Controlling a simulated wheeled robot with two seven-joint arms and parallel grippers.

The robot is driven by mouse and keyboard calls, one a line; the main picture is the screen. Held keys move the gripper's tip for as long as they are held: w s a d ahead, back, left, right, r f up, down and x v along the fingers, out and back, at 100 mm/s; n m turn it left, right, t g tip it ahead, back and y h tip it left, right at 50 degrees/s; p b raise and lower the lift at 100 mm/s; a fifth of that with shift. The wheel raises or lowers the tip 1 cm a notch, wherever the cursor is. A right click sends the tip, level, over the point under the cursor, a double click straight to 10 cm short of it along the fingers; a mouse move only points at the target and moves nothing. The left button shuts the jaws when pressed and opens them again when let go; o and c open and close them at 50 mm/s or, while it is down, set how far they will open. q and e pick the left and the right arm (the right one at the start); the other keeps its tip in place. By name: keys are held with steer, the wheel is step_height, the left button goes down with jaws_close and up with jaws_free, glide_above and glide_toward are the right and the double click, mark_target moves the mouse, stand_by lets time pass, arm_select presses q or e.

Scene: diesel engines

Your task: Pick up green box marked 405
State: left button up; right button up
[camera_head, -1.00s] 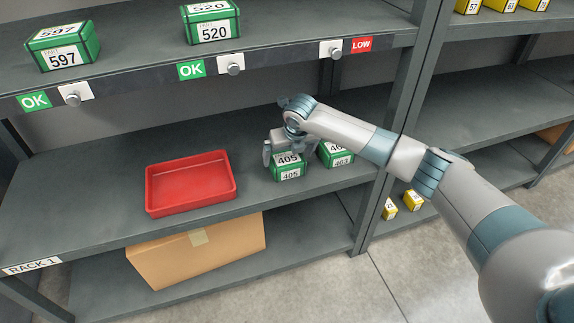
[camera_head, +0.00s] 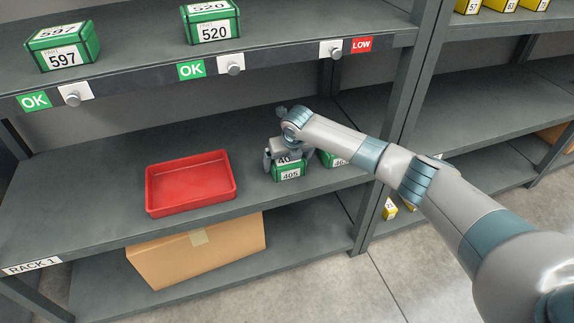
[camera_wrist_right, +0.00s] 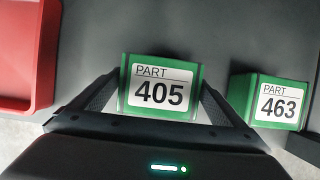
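The green box marked 405 (camera_head: 289,173) stands on the middle shelf, right of the red tray. It also shows in the right wrist view (camera_wrist_right: 160,90), with its white label reading PART 405. My right gripper (camera_head: 288,160) is over this box, with one finger at its left side and the other at its right. In the wrist view my right gripper (camera_wrist_right: 157,100) has its fingers spread on either side of the box. Whether the fingers touch its sides is hard to tell. The box rests on the shelf. My left gripper is not in view.
A green box marked 463 (camera_wrist_right: 270,101) stands close on the right, partly behind my arm in the head view (camera_head: 333,160). A red tray (camera_head: 190,207) lies to the left. Green boxes 597 (camera_head: 62,58) and 520 (camera_head: 212,32) stand on the upper shelf. A cardboard box (camera_head: 160,262) is below.

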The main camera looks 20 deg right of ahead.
steer(key=c, duration=1)
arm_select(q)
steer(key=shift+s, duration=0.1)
arm_select(e)
steer(key=shift+r, duration=0.1)
steer(key=shift+c, duration=0.2)
steer(key=shift+r, duration=0.1)
steer(key=shift+w+r, duration=0.1)
steer(key=shift+r, duration=0.45)
steer(key=r, duration=0.1)
steer(key=d+r, duration=0.1)
steer(key=r, duration=0.1)
steer(key=shift+r, duration=0.15)
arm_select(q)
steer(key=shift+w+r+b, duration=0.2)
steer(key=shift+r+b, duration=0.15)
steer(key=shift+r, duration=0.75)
arm_select(e)
steer(key=s+d+r, duration=0.1)
steer(key=d+r, duration=0.5)
steer(key=d, duration=0.4)
steer(key=shift+s+d+r, duration=0.2)
steer(key=shift+s+d, duration=0.1)
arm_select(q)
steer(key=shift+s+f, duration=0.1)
